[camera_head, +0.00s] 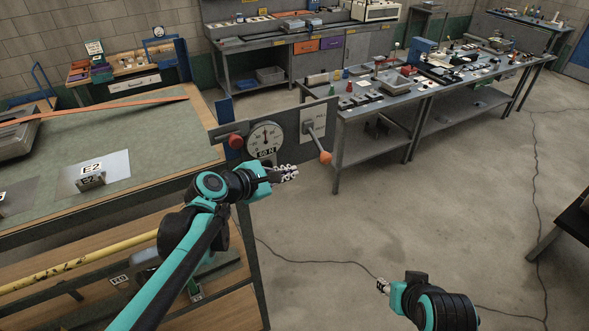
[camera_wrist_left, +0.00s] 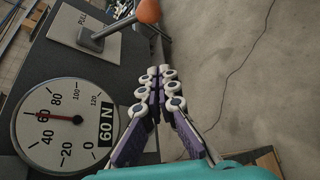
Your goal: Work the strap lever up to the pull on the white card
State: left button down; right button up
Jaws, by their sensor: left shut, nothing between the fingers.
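The strap lever (camera_head: 316,142) is grey with an orange knob (camera_head: 325,157). It slopes down and right from a pale plate marked PULL (camera_wrist_left: 78,30) on the grey panel. Left of it is a round dial (camera_head: 264,138); in the left wrist view (camera_wrist_left: 62,140) its red needle lies near 60. My right gripper (camera_head: 382,286) is low at right, too small to judge.
An orange strap (camera_head: 110,109) runs over the green-topped bench (camera_head: 150,150) at left. A red knob (camera_head: 236,142) sits left of the dial. A bench with small parts (camera_head: 375,103) stands behind the panel.

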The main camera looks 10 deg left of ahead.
aim_at(323, 155)
pick_arm(q)
jog(key=w+d+p, duration=0.2)
jog(key=w+d, duration=0.2)
jog(key=d, duration=0.2)
jog(key=shift+w, duration=0.4)
jog(key=shift+s+d, duration=0.1)
jog(key=r+n, duration=0.1)
jog(key=s+r+n+g+h+p, duration=0.1)
jog(key=d+r+g+p, duration=0.1)
jog(key=r, duration=0.1)
jog(key=shift+s+n, duration=0.15)
jog(key=shift+n, duration=0.25)
jog(key=shift+r+n+g+h, duration=0.6)
jog(key=shift+r+n+g, duration=0.1)
jog(key=shift+r+g, duration=0.25)
jog(key=shift+a+r+n+g+h+p, duration=0.1)
jog(key=shift+r+n+g+h+p, duration=0.4)
jog(key=shift+r+n, duration=0.7)
jog(key=shift+r, duration=0.25)
